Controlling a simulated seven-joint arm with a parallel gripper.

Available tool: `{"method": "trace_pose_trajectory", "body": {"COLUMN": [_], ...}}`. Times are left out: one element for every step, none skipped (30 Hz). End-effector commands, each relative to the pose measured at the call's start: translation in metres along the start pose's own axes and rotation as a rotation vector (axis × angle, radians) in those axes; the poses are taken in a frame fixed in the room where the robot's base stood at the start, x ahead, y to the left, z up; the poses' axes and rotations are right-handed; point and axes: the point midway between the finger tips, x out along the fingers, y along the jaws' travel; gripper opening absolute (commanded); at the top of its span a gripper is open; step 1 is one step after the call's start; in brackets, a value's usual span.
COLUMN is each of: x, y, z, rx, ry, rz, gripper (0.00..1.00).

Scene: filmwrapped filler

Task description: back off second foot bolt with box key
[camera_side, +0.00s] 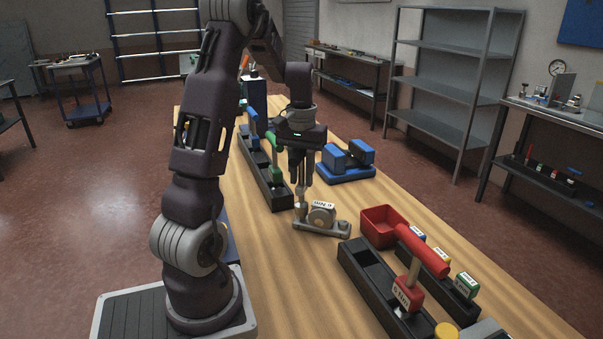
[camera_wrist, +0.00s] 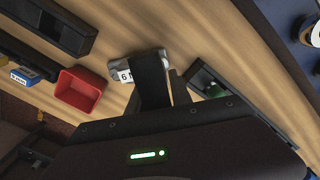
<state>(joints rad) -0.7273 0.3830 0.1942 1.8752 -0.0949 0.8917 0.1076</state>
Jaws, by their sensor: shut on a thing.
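A grey cast part with a flat foot (camera_side: 322,229) stands on the bench in the side view, a white label on top. Its label and a grey edge (camera_wrist: 126,75) show in the wrist view. My gripper (camera_side: 300,178) points straight down above the left end of the foot. It is shut on a slim metal tool, which I take for the box key (camera_side: 300,209); its lower end stands at the left end of the foot. Whether it sits over a bolt head is too small to tell. The fingers hide the key in the wrist view.
A red bin (camera_side: 379,225) and a black rack (camera_side: 372,277) with a red-handled tool (camera_side: 422,252) stand at right front. A long black rack (camera_side: 263,171) with blue- and green-handled tools is behind left. A blue fixture (camera_side: 346,161) is behind right.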

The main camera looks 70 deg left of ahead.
Motion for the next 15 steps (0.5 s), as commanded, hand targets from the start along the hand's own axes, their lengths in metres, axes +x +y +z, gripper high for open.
{"method": "trace_pose_trajectory", "body": {"x": [0.001, 0.002, 0.004, 0.004, 0.005, 0.006, 0.007, 0.008, 0.01, 0.011, 0.012, 0.013, 0.014, 0.015, 0.016], "y": [0.0, 0.0, 0.0, 0.0, 0.0, 0.0, 0.0, 0.0, 0.0, 0.0, 0.0, 0.0, 0.0, 0.0, 0.0], "z": [0.0, 0.0, 0.0, 0.0, 0.0, 0.0, 0.0, 0.0, 0.0, 0.0, 0.0, 0.0, 0.0, 0.0, 0.0], "rx": [0.0, 0.0, 0.0, 0.0, 0.0, 0.0, 0.0, 0.0, 0.0, 0.0, 0.0, 0.0, 0.0, 0.0, 0.0], "ry": [0.0, 0.0, 0.001, 0.001, 0.001, 0.001, 0.001, 0.0, 0.0, 0.0, 0.0, 0.0, 0.0, 0.0, 0.0], "rz": [0.0, 0.0, 0.0, 0.0, 0.0, 0.0, 0.0, 0.0, 0.0, 0.0, 0.0, 0.0, 0.0, 0.0, 0.0], "gripper": [0.0, 0.0, 0.0, 0.0, 0.0, 0.0, 0.0, 0.0, 0.0, 0.0, 0.0, 0.0, 0.0, 0.0, 0.0]}}
